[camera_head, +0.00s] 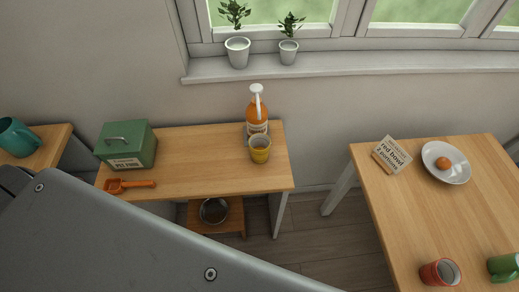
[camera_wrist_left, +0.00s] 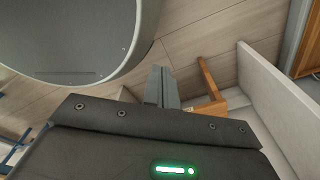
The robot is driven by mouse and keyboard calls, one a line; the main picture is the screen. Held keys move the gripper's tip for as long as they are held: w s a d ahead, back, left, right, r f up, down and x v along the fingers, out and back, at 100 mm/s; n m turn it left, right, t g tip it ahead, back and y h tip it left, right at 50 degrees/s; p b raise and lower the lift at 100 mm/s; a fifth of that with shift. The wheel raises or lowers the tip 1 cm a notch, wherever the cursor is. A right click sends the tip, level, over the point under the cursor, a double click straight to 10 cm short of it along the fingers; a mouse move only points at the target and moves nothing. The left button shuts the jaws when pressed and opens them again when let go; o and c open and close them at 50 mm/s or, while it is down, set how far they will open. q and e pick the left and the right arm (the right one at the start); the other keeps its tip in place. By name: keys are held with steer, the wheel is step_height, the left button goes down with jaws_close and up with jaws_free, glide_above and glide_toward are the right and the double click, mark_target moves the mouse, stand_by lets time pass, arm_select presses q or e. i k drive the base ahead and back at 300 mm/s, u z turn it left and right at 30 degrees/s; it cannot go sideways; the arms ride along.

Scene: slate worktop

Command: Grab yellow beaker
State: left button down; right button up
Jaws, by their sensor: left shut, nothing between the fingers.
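The yellow beaker (camera_head: 260,150) stands upright near the right end of a narrow wooden side table (camera_head: 200,178), just in front of an orange pump bottle (camera_head: 256,113). Its top is open. My left gripper (camera_wrist_left: 162,84) shows only in the left wrist view; its fingers are together and empty, over a wood-plank floor. The beaker is not in that view. My right gripper is not in view.
A green pet food box (camera_head: 127,146) and orange scoop (camera_head: 130,185) are on the side table's left. A metal bowl (camera_head: 214,211) sits on a low shelf. The right table holds a red cup (camera_head: 438,272), a sign (camera_head: 394,154) and a plate (camera_head: 432,163).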

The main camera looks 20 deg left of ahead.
mark_target(260, 143)
steer(key=u, duration=1.45)
steer(key=k, duration=0.75)
steer(key=z, duration=1.1)
